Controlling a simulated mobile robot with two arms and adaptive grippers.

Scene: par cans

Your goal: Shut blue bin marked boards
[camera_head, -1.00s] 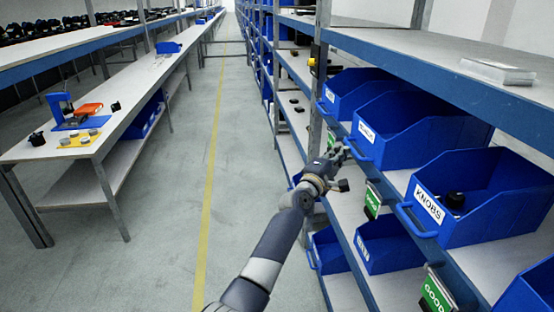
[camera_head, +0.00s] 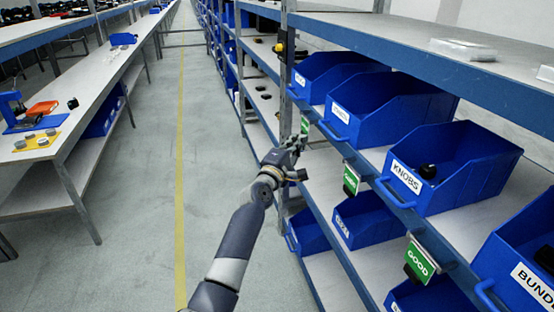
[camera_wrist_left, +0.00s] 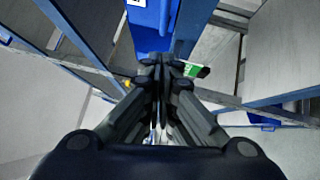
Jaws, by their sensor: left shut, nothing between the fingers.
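Blue bins stand in a tilted row on the right shelf. The middle bin (camera_head: 385,115) has a white label too small to read, so I cannot tell whether it says boards. The nearer bin (camera_head: 465,165) is marked KNOBS. A farther bin (camera_head: 340,82) also has an unreadable label. My left gripper (camera_head: 301,141) is shut and empty in front of the shelf edge, left of the middle bin's handle and apart from it. In the left wrist view the shut fingertips (camera_wrist_left: 160,62) point towards a blue bin (camera_wrist_left: 150,35). My right gripper is not in view.
A blue bin marked BUNDLE (camera_head: 515,265), partly cut off, stands at the right edge. Green tags (camera_head: 421,262) hang on the shelf rail. Lower bins (camera_head: 368,220) sit beneath. A workbench (camera_head: 85,150) runs along the left; the aisle floor (camera_head: 150,230) is clear.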

